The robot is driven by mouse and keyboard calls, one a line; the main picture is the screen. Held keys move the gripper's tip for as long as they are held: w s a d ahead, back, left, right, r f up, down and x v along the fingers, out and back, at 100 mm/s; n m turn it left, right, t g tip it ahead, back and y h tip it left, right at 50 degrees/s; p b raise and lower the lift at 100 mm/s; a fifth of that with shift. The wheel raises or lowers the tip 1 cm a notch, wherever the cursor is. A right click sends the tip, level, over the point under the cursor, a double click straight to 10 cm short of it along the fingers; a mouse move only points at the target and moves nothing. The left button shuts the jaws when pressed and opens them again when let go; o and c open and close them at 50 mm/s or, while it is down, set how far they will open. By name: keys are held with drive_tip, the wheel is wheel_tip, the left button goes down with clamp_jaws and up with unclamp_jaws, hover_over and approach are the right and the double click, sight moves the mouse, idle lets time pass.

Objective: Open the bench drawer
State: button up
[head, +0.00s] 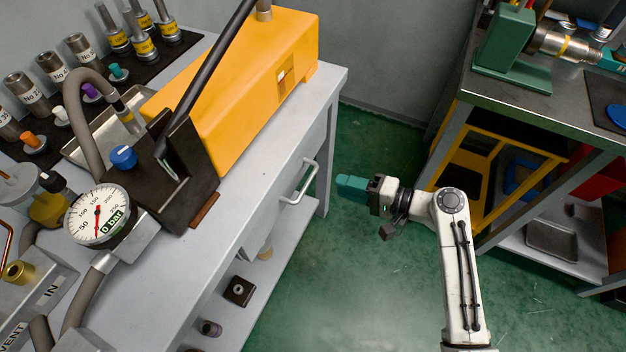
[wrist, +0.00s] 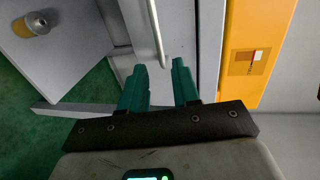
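The bench drawer (head: 280,200) is in the side of the light grey bench at the left of the head view, and its front looks flush with the bench. Its pale bar handle (head: 308,182) stands out from the front. In the wrist view the handle (wrist: 156,30) runs up from just beyond the fingertips, in line with the gap between them. My gripper (head: 340,187) is to the right of the handle in the head view, apart from it. In the wrist view my gripper (wrist: 159,65) has its two teal fingers apart with nothing between them.
A yellow machine (head: 245,85) and a pressure gauge (head: 98,214) stand on the bench top. A lower shelf (head: 285,235) holds small parts. A second bench (head: 520,105) with a green vise (head: 507,50) stands at the right. Green floor lies clear between the benches.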

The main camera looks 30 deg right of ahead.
sight(311, 176)
drive_tip(key=x, duration=0.9)
drive_tip(key=shift+w+a, duration=0.3)
drive_tip(key=shift+c, duration=0.2)
clamp_jaws()
drive_tip(key=shift+f, duration=0.1)
